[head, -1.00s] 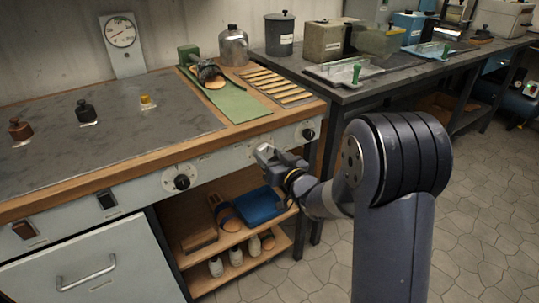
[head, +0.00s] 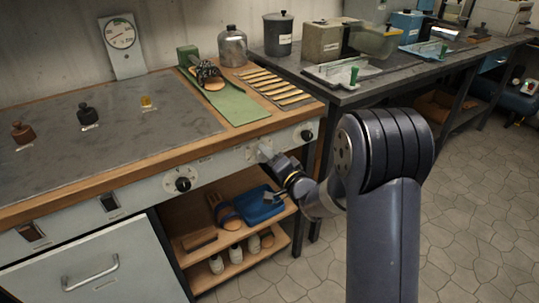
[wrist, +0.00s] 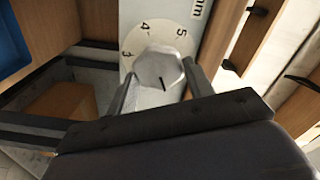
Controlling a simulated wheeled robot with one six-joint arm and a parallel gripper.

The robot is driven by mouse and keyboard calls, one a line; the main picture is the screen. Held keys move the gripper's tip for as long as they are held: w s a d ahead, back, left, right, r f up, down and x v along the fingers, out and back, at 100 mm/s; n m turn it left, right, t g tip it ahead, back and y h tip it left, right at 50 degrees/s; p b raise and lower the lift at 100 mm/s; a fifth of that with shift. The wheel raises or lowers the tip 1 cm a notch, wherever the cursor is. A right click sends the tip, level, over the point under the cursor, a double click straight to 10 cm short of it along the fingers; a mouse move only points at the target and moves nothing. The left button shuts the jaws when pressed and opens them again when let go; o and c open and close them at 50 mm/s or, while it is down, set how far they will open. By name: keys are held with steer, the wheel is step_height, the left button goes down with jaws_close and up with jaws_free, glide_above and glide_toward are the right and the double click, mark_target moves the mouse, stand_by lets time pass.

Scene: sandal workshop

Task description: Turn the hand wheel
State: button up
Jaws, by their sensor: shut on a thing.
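The hand wheel (wrist: 158,68) is a pale grey faceted knob with a dark pointer line, in front of a round white dial (wrist: 142,38) with 3, 4 and 5 on it. In the wrist view the pointer line is toward the knob's lower side. My gripper (wrist: 156,80) has one finger on each side of the knob and is shut on it. In the head view my gripper (head: 267,154) is at the bench's front panel, between two black knobs, and mostly hides the hand wheel.
Black knobs (head: 183,184) and (head: 307,135) sit on the same panel. A gauge (head: 120,34) stands at the back of the bench. Below are an open shelf with a blue tray (head: 262,207) and several bottles.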

steer(key=m+p, duration=0.1)
steer(key=m, duration=0.2)
steer(key=m+p, duration=0.1)
steer(key=m, duration=0.3)
steer(key=m+p, duration=0.1)
steer(key=m, duration=0.3)
steer(key=shift+f, duration=0.25)
stand_by(0.4)
steer(key=o, duration=0.9)
steer(key=shift+o, duration=0.2)
steer(key=shift+d, duration=0.1)
steer(key=v, duration=1)
steer(key=shift+s+d, duration=0.2)
steer(key=shift+s, duration=0.1)
steer(key=shift+w, duration=0.1)
